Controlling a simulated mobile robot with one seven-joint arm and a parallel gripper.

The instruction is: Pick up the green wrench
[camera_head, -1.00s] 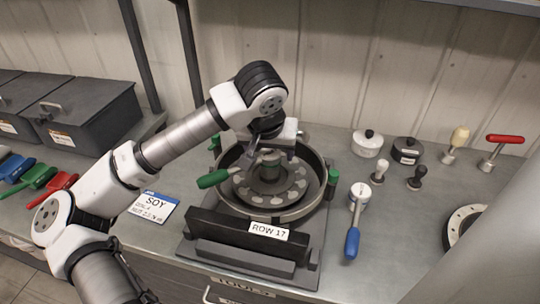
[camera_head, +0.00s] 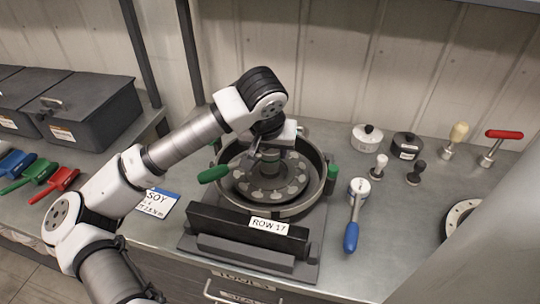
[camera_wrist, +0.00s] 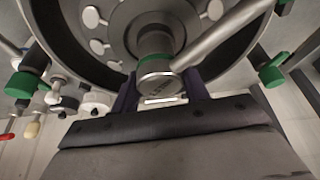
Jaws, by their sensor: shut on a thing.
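The green wrench has a green handle (camera_head: 213,174) that sticks out to the left of the round seed meter in the head view. Its metal shaft (camera_wrist: 222,33) crosses the upper right of the wrist view, and its round head (camera_wrist: 158,82) lies at the meter's hub. My gripper (camera_wrist: 160,94) is shut on the wrench head, one dark finger on each side. In the head view my gripper (camera_head: 268,143) is above the middle of the meter. The notched disc (camera_head: 270,182) lies below the wrench head. I cannot tell whether the wrench is clear of the hub.
The meter's bowl wall (camera_head: 325,180) surrounds the disc. A "ROW 17" block (camera_head: 230,225) stands in front. Dark bins and coloured scoops are at left.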

